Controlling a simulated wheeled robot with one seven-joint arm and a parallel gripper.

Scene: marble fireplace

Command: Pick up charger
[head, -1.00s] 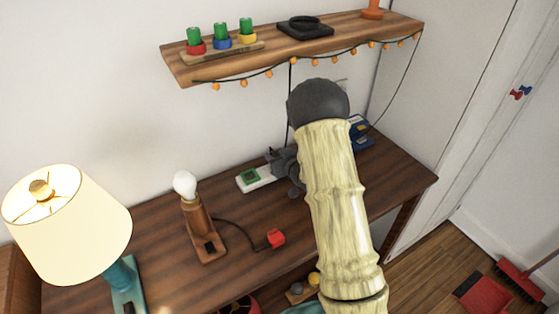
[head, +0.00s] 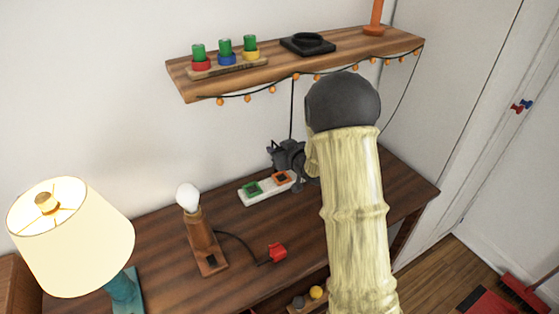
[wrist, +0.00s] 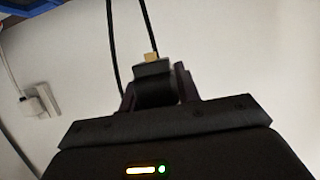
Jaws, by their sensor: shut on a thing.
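My gripper (head: 288,158) is above the back of the desk, by the right end of a white power strip (head: 254,193). In the wrist view my gripper (wrist: 153,85) is shut on a small dark block with a tan-gold end, which I take to be the charger (wrist: 152,68). A black cord runs upward just behind it. In the head view the charger is hidden by the gripper and arm. The strip shows a green socket (head: 253,188) and an orange socket (head: 281,178).
A wooden shelf (head: 350,43) with string lights hangs above the gripper. A bare-bulb lamp (head: 203,240) with a red plug (head: 277,252) and a shaded lamp (head: 75,235) stand to the left. A white wall plug (wrist: 42,100) shows in the wrist view.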

